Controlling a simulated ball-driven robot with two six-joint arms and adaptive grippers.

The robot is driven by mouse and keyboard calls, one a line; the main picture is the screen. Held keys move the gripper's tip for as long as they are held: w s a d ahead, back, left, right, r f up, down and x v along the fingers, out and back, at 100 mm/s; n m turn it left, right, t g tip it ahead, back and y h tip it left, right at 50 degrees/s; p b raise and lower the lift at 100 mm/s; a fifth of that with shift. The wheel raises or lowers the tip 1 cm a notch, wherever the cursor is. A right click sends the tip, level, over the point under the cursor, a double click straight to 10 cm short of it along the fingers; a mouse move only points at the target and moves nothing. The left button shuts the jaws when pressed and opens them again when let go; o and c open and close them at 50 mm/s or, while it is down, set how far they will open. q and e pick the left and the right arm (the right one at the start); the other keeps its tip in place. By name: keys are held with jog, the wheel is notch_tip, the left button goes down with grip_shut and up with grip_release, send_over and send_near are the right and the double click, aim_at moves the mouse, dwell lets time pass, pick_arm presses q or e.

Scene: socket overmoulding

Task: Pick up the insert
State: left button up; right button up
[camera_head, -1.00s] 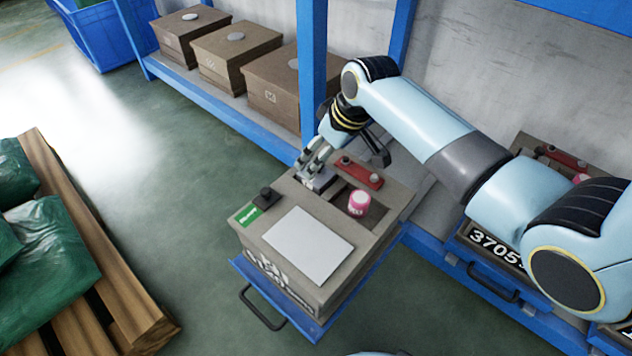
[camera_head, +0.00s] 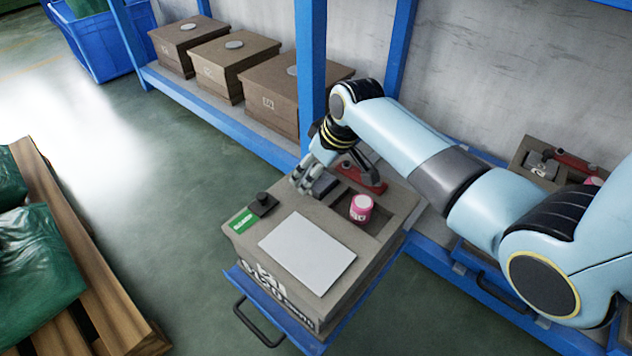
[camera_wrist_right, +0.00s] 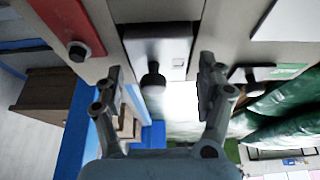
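The insert appears to be a grey metal block (camera_head: 324,185) in the top of the brown box (camera_head: 378,248). In the right wrist view the block (camera_wrist_right: 160,45) shows a dark round knob on its near end. My right gripper (camera_wrist_right: 160,75) is open, its two fingers apart on either side of the knob with gaps at both sides. In the head view my right gripper (camera_head: 312,178) is low at the box's far left edge and partly covers the block. My left gripper is not in view.
On the box top are a pink jar (camera_head: 361,208) in a recess, a red bar (camera_head: 361,178), a white sheet (camera_head: 306,252) and a black knob (camera_head: 263,203). A blue rack post (camera_head: 311,80) stands close behind my gripper.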

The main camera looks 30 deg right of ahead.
jog(key=c, duration=1.4)
grip_shut()
jog(key=shift+r, duration=0.1)
